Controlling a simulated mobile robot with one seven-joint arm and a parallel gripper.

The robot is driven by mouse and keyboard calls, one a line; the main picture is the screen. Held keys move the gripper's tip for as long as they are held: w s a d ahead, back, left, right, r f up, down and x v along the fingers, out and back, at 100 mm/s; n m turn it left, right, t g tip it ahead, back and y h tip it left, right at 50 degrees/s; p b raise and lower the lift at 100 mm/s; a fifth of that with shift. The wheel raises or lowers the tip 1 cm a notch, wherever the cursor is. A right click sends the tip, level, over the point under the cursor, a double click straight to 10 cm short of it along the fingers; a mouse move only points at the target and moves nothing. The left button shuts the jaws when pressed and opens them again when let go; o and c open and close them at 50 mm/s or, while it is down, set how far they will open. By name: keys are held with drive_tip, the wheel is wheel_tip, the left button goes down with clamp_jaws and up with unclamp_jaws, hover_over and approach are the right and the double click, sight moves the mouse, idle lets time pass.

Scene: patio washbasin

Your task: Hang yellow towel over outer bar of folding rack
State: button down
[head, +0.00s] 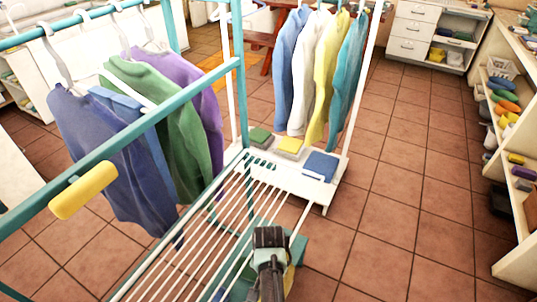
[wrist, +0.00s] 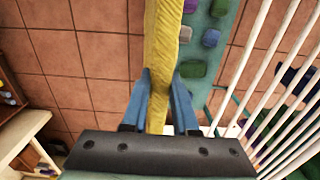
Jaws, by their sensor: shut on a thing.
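My gripper (wrist: 161,75) is shut on the yellow towel (wrist: 164,35), which runs as a narrow strip between the blue fingers in the wrist view. In the head view only a small yellow edge (head: 289,278) shows beside my wrist, which hides most of the towel and the fingertips. The folding rack (head: 215,225) has several parallel white bars and lies left of my wrist. Its outer bar (head: 299,224) runs close to my wrist in the head view. In the wrist view the outer bar (wrist: 240,57) is right of the towel, with a visible gap between them.
Clothes hang on a teal-framed rail (head: 150,118) at left and another rail behind. Below the towel is a teal surface (wrist: 207,70) with several coloured items. Tiled floor (head: 410,200) is clear at right, before shelving (head: 505,130).

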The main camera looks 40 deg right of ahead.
drive_tip(key=shift+f, duration=0.1)
drive_tip(key=c, duration=0.6)
unclamp_jaws()
wheel_tip(320, 180, up, 9)
drive_tip(key=p, duration=0.8)
drive_tip(key=shift+p, duration=0.3)
